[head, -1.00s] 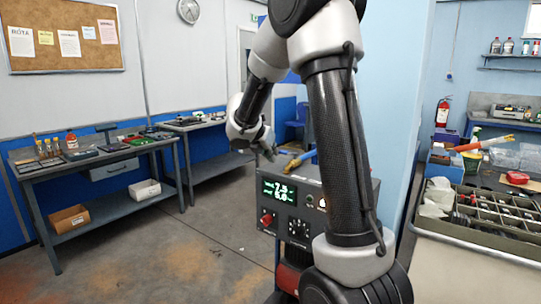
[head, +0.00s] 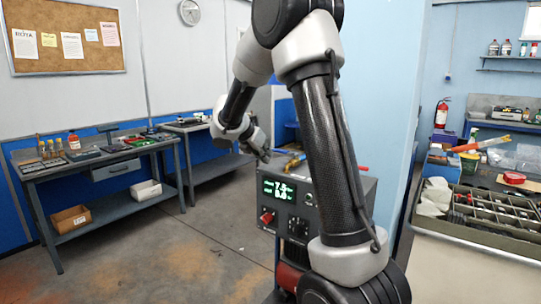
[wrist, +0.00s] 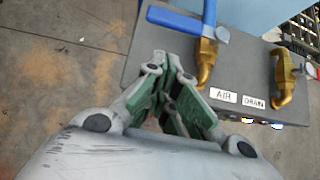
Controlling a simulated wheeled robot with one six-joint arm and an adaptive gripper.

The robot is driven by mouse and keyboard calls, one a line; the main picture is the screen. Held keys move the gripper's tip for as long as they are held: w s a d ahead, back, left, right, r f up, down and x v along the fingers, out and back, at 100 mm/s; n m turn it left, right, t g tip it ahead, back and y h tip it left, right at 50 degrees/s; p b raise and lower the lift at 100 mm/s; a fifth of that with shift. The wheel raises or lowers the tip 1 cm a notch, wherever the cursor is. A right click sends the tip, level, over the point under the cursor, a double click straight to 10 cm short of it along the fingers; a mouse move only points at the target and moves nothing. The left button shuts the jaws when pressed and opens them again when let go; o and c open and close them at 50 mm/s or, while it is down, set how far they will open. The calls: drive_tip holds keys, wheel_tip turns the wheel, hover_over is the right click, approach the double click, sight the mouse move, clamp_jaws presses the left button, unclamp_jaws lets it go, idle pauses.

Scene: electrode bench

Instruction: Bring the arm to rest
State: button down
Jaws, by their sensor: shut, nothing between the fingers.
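My arm (head: 338,150) is raised and bent. Its upper link leans to the left and the forearm slopes down at the left. My gripper (head: 262,153) is small in the head view, pointing down just left of the top of a grey console (head: 330,194). In the wrist view my gripper (wrist: 168,72) has its green-padded fingers together, with nothing held. The fingers are beside the console top (wrist: 250,65) in that picture. Two brass valves stand on the console, one by an AIR label (wrist: 223,95) and one by a DRAIN label (wrist: 254,101).
The AIR valve has a blue lever (wrist: 185,24). A bench (head: 100,168) with bottles and tools stands at the left. Another bench (head: 480,228) with a compartment tray is at the right, past a pale blue pillar (head: 385,100). The floor (head: 190,255) at the left is clear.

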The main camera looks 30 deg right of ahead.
drive_tip(key=v, duration=1)
drive_tip(key=s+a+f+m+g+y, duration=0.1)
drive_tip(key=s+f+m+g+y, duration=0.15)
drive_tip(key=s+f+m, duration=0.55)
drive_tip(key=s+a+r+m+t+y, duration=0.2)
drive_tip(key=s+m, duration=0.5)
drive_tip(key=s, duration=0.5)
drive_tip(key=s+a+r+m+t+y, duration=0.1)
drive_tip(key=s+a+m+t+y, duration=0.1)
drive_tip(key=s+m+y, duration=0.2)
drive_tip(key=s+m, duration=0.3)
drive_tip(key=s, duration=0.5)
drive_tip(key=shift+s+r, duration=0.25)
drive_tip(key=shift+r, duration=0.15)
drive_tip(key=shift+a, duration=0.1)
